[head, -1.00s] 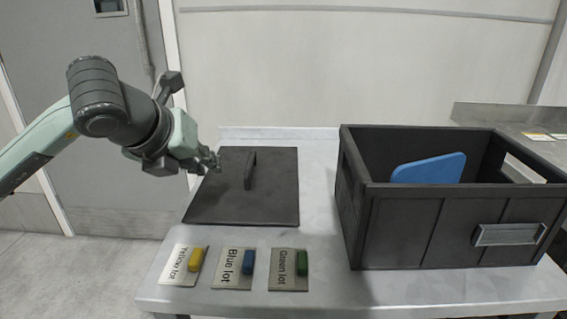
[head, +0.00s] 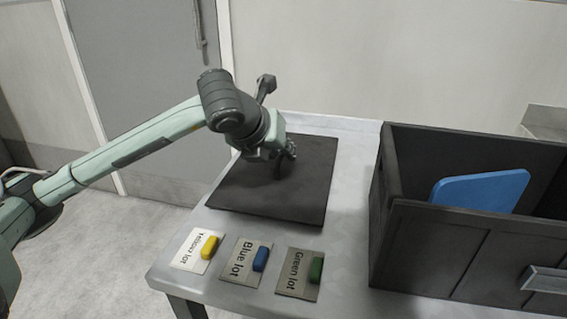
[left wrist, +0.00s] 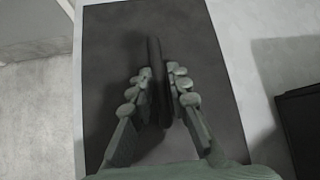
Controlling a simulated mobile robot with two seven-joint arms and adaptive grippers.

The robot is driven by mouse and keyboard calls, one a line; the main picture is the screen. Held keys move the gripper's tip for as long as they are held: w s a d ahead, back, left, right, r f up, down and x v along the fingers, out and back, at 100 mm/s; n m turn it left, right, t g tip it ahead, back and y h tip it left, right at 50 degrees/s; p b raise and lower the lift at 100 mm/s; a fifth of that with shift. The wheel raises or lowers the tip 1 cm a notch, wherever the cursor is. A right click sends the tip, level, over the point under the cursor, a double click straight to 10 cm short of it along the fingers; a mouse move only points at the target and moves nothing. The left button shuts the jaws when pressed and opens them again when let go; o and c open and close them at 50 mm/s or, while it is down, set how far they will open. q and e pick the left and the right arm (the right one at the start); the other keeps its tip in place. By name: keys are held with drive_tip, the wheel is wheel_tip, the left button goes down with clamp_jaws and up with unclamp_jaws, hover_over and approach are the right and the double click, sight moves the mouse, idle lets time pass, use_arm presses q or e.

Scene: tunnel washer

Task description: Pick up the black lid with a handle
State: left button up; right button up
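The black lid (head: 305,195) lies flat on the grey table, left of the black crate. Its raised handle (left wrist: 154,62) stands up from the lid in the left wrist view; in the head view my gripper mostly hides it. My left gripper (head: 284,160) is over the middle of the lid. In the left wrist view my left gripper (left wrist: 158,80) is open, with one finger on each side of the handle. I cannot tell whether either finger touches it. My right gripper is not in view.
The black crate (head: 425,240) stands to the right of the lid with a blue board (head: 480,192) inside. Yellow (head: 195,252), blue (head: 245,262) and green (head: 298,275) lot plates with coloured blocks lie along the front edge. Bare table separates lid and crate.

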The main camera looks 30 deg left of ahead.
use_arm(q)
drive_tip(key=shift+w+f, duration=0.2)
clamp_jaws()
drive_tip(key=shift+r, duration=0.1)
